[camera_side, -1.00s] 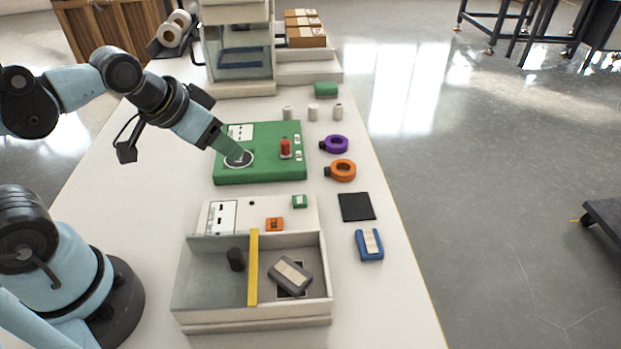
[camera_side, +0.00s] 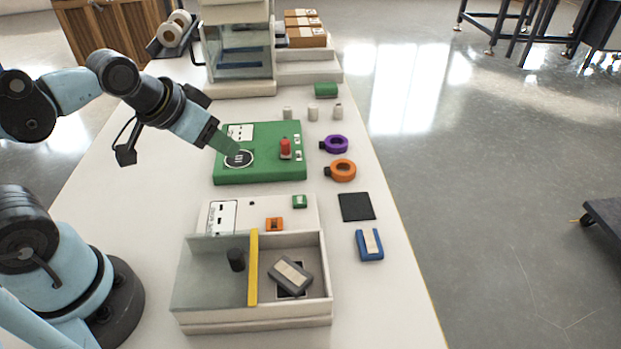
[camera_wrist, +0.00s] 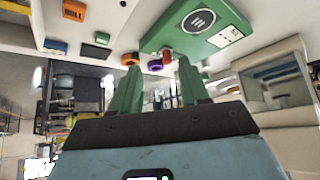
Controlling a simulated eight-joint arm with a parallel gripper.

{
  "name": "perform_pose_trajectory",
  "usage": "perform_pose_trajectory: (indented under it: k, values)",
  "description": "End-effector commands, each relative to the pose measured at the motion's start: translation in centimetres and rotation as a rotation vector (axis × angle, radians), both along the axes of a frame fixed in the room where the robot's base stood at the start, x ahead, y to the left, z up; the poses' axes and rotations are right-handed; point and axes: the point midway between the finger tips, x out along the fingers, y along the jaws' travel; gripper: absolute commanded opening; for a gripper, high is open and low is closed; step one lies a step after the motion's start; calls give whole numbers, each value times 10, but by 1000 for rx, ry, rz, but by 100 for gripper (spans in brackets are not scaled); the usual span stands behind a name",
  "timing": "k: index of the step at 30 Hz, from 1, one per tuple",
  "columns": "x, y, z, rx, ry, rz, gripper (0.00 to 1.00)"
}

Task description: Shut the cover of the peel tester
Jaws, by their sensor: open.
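The peel tester appears to be the pale low box (camera_side: 250,326) at the front of the table. Its clear, greyish cover (camera_side: 210,275) lies over the left part, with a yellow strip (camera_side: 253,268) along its right edge and a black knob (camera_side: 236,260). The right part is uncovered, and a grey block (camera_side: 290,274) with a pale top sits tilted inside. My gripper (camera_side: 230,148) is farther back, above the green device (camera_side: 262,174) and its round dial. In the wrist view, my gripper's green fingers (camera_wrist: 158,84) are apart with nothing held between them.
A red knob (camera_side: 285,149) stands up on the green device. Purple (camera_side: 335,144) and orange (camera_side: 342,170) rings, a black pad (camera_side: 356,207) and a blue block (camera_side: 369,245) lie along the right side. A glass-fronted cabinet (camera_side: 240,64) stands at the back.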

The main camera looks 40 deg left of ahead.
Motion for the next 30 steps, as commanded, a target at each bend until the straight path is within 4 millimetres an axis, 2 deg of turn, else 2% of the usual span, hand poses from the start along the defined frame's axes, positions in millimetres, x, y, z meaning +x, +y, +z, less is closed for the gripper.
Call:
perform_pose_trajectory:
  k: [1,5,8,9,20,26,30]
  values:
    - [0,0,0,5,4,-7,37]
    - [-6,3,-3,48,44,-82,17]
    - [-15,5,-8,106,104,-213,2]
    - [-19,6,-9,130,130,-280,0]
    - [-60,2,-14,255,253,-985,0]
    - [-82,-5,-7,271,186,-1408,0]
    - [-96,-11,2,277,70,-1697,0]
